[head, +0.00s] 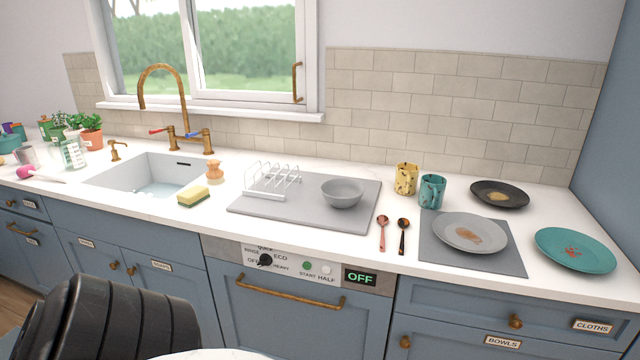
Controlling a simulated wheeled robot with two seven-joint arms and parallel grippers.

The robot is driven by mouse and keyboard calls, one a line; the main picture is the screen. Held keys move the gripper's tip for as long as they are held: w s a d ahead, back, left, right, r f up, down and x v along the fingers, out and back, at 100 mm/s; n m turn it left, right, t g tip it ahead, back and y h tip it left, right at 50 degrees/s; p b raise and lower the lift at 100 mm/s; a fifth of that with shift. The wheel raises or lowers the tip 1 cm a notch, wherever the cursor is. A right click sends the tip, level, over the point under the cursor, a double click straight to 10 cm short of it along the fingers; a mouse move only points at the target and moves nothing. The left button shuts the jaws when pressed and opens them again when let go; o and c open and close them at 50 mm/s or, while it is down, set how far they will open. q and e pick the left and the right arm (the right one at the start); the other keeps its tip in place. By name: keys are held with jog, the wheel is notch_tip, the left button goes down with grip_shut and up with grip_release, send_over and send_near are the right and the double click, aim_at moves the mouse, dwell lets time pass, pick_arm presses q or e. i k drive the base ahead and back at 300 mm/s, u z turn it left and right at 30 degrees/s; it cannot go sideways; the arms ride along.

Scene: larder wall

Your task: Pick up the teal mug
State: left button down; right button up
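The teal mug (431,192) stands upright on the white counter, right of the drying mat and behind the grey placemat. A yellow patterned mug (406,178) stands close behind it to the left. A black ribbed part of my own body fills the lower left of the head view. Neither of my grippers shows in this view.
Two spoons (403,235) lie in front of the teal mug. A soiled grey plate (470,232) rests on the placemat (505,262). A black plate (499,194) and a teal plate (575,249) are to the right. A grey bowl (342,192) and white rack (272,180) stand on the mat.

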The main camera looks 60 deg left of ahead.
aim_at(433, 187)
jog(key=u, duration=1.95)
